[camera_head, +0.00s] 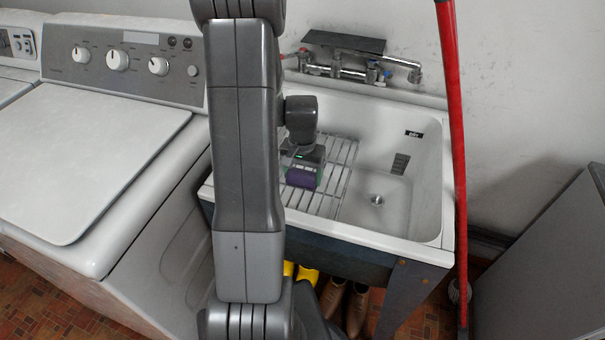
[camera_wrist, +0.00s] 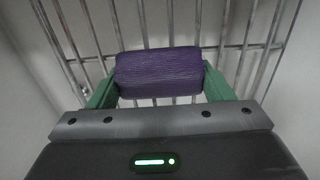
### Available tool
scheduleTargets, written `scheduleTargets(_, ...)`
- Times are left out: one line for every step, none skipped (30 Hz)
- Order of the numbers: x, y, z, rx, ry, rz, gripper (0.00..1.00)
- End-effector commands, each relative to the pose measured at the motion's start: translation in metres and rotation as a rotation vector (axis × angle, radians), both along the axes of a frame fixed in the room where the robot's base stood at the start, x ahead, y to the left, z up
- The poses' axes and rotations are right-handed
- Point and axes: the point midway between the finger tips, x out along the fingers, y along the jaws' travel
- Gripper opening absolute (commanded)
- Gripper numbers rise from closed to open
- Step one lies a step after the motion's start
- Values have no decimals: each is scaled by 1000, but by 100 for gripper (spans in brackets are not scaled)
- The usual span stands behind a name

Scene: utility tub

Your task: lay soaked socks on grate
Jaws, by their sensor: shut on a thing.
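A rolled purple sock bundle (camera_wrist: 158,72) is between the green fingers of my gripper (camera_wrist: 160,84) in the wrist view. My gripper is shut on it, one finger at each end. In the head view the purple socks (camera_head: 301,178) and my gripper (camera_head: 303,172) are over the metal grate (camera_head: 327,200), which covers the left part of the white tub (camera_head: 420,205). The grate bars (camera_wrist: 244,40) run behind the socks in the wrist view. I cannot tell whether the socks touch the bars. My arm hides part of the grate's left side.
The tub's right part is open, with a drain (camera_head: 377,199) in its floor. A faucet (camera_head: 350,70) is on the back wall. A red pole (camera_head: 452,130) stands at the tub's right edge. A washing machine (camera_head: 90,150) is on the left. Brown boots (camera_head: 357,308) and yellow items are below the tub.

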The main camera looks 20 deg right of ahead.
Motion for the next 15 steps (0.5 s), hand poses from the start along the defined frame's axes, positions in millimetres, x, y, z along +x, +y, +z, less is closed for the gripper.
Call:
scheduleTargets(0, 0, 0, 0, 0, 0, 48)
scheduleTargets(0, 0, 0, 0, 0, 0, 48)
scheduleTargets(0, 0, 0, 0, 0, 0, 48)
scheduleTargets(0, 0, -1, 0, 0, 0, 48)
scheduleTargets(0, 0, -2, 0, 0, 0, 48)
scheduleTargets(0, 0, -4, 0, 0, 0, 48)
scheduleTargets(0, 0, -4, 0, 0, 0, 76)
scheduleTargets(0, 0, -3, 0, 0, 0, 82)
scheduleTargets(0, 0, -3, 0, 0, 0, 90)
scheduleTargets(0, 0, -3, 0, 0, 0, 96)
scheduleTargets(0, 0, -3, 0, 0, 0, 96)
scheduleTargets(0, 0, -3, 0, 0, 0, 96)
scheduleTargets(0, 0, -3, 0, 0, 0, 96)
scheduleTargets(0, 0, -3, 0, 0, 0, 96)
scheduleTargets(0, 0, -3, 0, 0, 0, 96)
